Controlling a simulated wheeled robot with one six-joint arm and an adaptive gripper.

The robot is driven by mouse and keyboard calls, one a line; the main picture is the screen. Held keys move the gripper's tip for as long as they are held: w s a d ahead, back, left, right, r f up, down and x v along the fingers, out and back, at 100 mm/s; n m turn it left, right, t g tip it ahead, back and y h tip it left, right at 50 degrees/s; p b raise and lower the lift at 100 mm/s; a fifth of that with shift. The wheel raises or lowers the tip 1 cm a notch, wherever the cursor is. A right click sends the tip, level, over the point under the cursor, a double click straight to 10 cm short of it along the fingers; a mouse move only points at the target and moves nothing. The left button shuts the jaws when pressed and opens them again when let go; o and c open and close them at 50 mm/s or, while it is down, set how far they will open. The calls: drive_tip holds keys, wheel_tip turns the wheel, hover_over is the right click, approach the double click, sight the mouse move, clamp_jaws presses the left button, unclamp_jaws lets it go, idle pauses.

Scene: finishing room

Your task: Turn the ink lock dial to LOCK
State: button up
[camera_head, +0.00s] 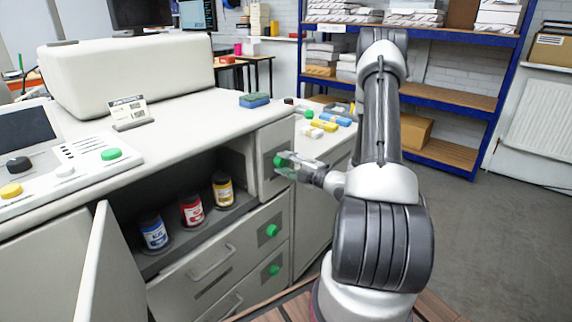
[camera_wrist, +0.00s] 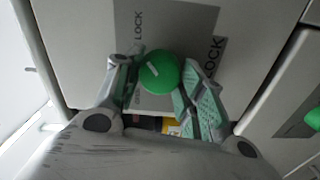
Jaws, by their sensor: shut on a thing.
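The green ink lock dial (camera_wrist: 158,72) is on a grey label plate on the machine's front. It also shows in the head view (camera_head: 280,161), partly behind my fingers. A short white mark on the dial slants toward the upper left in the wrist view. My gripper (camera_wrist: 157,76) is shut on the dial, one finger on each side. In the head view my gripper (camera_head: 289,163) reaches the panel from the right.
Left of the panel is an open compartment with blue (camera_head: 153,231), red (camera_head: 192,210) and yellow (camera_head: 222,190) ink bottles. Its door (camera_head: 108,262) stands open. Drawers below carry more green dials (camera_head: 271,231). A sponge (camera_head: 254,100) lies on the counter. Floor at right is clear.

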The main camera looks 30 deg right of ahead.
idle(0.3)
drive_tip(key=o, duration=1)
drive_tip(key=shift+d, duration=0.1)
drive_tip(key=v, duration=1.2)
